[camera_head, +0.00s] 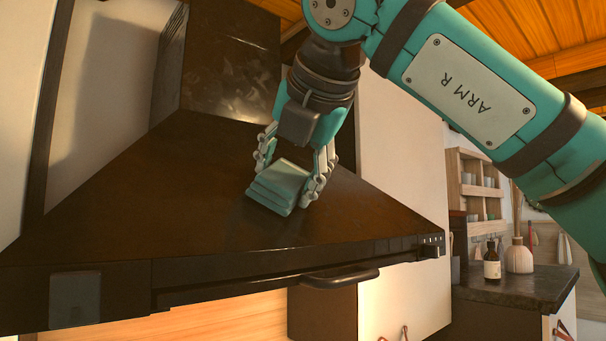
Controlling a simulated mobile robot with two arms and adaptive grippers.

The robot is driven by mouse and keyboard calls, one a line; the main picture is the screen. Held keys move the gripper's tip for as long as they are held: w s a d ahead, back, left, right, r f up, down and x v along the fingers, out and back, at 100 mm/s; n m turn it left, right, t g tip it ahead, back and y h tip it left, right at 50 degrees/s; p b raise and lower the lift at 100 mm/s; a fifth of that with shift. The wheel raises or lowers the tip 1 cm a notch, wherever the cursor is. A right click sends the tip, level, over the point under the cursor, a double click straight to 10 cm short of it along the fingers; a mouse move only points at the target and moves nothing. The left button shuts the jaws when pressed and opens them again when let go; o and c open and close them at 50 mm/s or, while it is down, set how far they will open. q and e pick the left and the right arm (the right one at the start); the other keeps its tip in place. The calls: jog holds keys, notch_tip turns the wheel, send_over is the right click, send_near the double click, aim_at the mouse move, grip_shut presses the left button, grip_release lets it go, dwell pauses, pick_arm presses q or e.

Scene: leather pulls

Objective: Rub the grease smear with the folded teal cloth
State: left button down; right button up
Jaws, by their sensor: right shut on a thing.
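The folded teal cloth (278,188) is a small layered pad on the sloping front of the dark range hood (150,205). My right gripper (293,172) is shut on the cloth, with one finger on each side of it. The cloth appears to touch the hood's surface. I cannot make out a distinct grease smear; faint marks show on the hood's upper box, and the area under the cloth is hidden. My left gripper is not in view.
The hood's front edge has a dark handle (340,279) and small knobs (432,241). At the right, a dark counter (515,288) holds a brown bottle (492,262) and a pale vase (519,256), with a wooden shelf (453,180) behind.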

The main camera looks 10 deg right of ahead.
aim_at(260, 172)
jog(key=shift+s+a, duration=0.65)
jog(key=shift+a, duration=0.35)
jog(key=shift+s+a, duration=0.6)
jog(key=shift+a, duration=0.4)
jog(key=shift+d, duration=0.1)
jog(key=shift+s+d+r, duration=0.1)
jog(key=shift+d+r, duration=0.05)
jog(key=shift+r, duration=0.25)
jog(key=shift+s+d+r+p, duration=0.3)
jog(key=shift+s+r, duration=0.2)
jog(key=shift+r, duration=0.15)
jog(key=shift+s+d+r+p, duration=0.35)
jog(key=shift+s+r, duration=0.1)
jog(key=shift+r, duration=0.15)
jog(key=shift+s+d+r+p, duration=0.3)
jog(key=shift+s+r, duration=0.2)
jog(key=shift+r, duration=0.15)
jog(key=shift+s+d+r+p, duration=0.3)
jog(key=shift+s+r, duration=0.15)
jog(key=shift+r, duration=0.15)
jog(key=shift+s+d+r+p, duration=0.3)
jog(key=shift+s+r, duration=0.1)
jog(key=shift+r, duration=0.15)
